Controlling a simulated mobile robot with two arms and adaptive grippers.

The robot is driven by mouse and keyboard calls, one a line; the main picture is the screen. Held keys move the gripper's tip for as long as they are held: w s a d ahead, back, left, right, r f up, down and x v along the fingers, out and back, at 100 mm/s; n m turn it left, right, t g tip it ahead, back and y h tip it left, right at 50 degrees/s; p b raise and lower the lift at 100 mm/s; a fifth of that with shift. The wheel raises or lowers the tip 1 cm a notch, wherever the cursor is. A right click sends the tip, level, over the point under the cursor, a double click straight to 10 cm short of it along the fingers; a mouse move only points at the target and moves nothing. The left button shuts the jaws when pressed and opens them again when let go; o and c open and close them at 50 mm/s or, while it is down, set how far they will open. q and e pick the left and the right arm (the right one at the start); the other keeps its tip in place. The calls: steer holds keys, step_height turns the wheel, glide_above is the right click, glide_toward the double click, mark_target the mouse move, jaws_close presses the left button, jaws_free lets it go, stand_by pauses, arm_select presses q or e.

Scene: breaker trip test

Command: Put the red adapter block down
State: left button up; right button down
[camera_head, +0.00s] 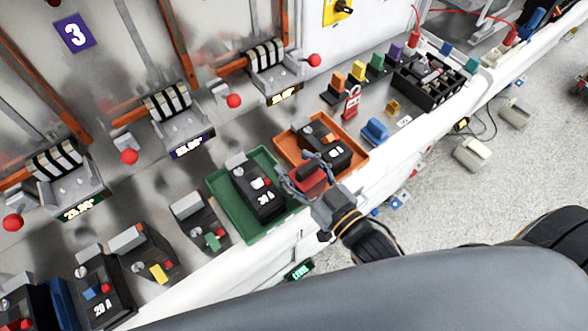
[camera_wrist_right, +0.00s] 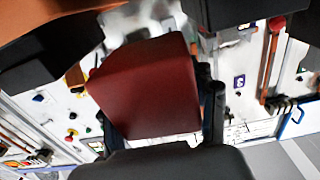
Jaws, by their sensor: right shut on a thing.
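The red adapter block (camera_head: 311,180) is at the near left part of the orange tray (camera_head: 362,158), beside a black breaker (camera_head: 331,152). My right gripper (camera_head: 300,171) is shut on the block, with a finger on each side. In the right wrist view the block (camera_wrist_right: 150,85) fills the middle as a dark red box between dark fingers. I cannot tell whether its underside touches the tray. My left gripper is not in view.
A green tray (camera_head: 225,213) with a black 20 A breaker (camera_head: 257,190) stands left of the orange tray. A red padlock (camera_head: 351,102), a blue block (camera_head: 375,130) and a black divided box (camera_head: 430,80) are farther right. Several breakers line the bench at lower left.

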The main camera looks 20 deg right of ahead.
step_height(320, 180, down, 3)
steer(key=b, duration=0.2)
steer(key=shift+b, duration=0.3)
steer(key=shift+r, duration=0.15)
steer(key=shift+c, duration=1.8)
jaws_free()
steer(key=shift+f, duration=0.3)
steer(key=shift+r, duration=0.15)
steer(key=shift+s, duration=0.1)
